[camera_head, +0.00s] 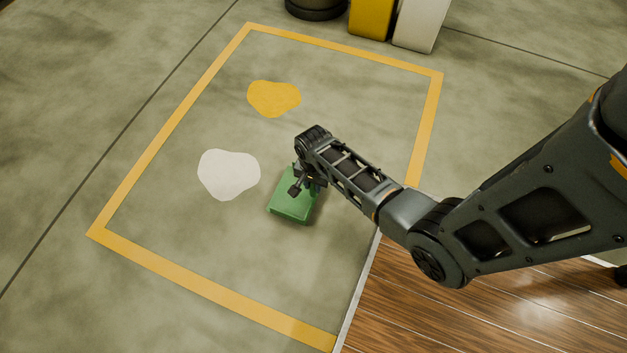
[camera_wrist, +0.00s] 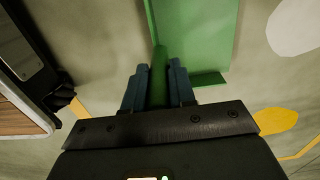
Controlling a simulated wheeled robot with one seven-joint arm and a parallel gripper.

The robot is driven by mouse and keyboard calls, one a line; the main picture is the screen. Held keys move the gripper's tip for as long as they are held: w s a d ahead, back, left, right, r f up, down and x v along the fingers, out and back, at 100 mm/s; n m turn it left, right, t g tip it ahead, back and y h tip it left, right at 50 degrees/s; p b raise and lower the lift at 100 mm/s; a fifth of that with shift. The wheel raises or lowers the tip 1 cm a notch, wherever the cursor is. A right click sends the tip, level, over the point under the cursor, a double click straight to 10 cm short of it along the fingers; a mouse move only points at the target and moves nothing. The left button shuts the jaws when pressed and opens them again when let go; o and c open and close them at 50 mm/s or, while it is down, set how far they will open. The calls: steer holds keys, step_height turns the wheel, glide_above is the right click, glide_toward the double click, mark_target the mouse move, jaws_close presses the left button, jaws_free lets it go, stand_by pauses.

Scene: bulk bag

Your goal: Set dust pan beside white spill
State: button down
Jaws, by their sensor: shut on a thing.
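The green dust pan (camera_head: 292,207) is at the right of the white spill (camera_head: 229,174) in the head view, with a strip of bare floor between them. My gripper (camera_head: 297,188) is over the dust pan, and my arm hides part of the pan. In the wrist view my gripper (camera_wrist: 159,82) is shut on the pan's green handle, and the pan's flat body (camera_wrist: 195,40) extends beyond the fingers. The white spill also shows at the upper right of the wrist view (camera_wrist: 296,25). I cannot tell whether the pan touches the floor.
A yellow spill (camera_head: 273,98) lies farther back. Yellow tape (camera_head: 170,265) frames the floor area around both spills. A yellow bin (camera_head: 371,18), a white bin (camera_head: 420,24) and a dark round object (camera_head: 316,8) stand at the back. Wooden flooring (camera_head: 430,315) is at the lower right.

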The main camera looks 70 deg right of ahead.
step_height(320, 180, down, 3)
steer(key=shift+r+b, duration=0.1)
steer(key=shift+b, duration=0.6)
steer(key=c, duration=0.9)
jaws_free()
steer(key=shift+c, duration=0.2)
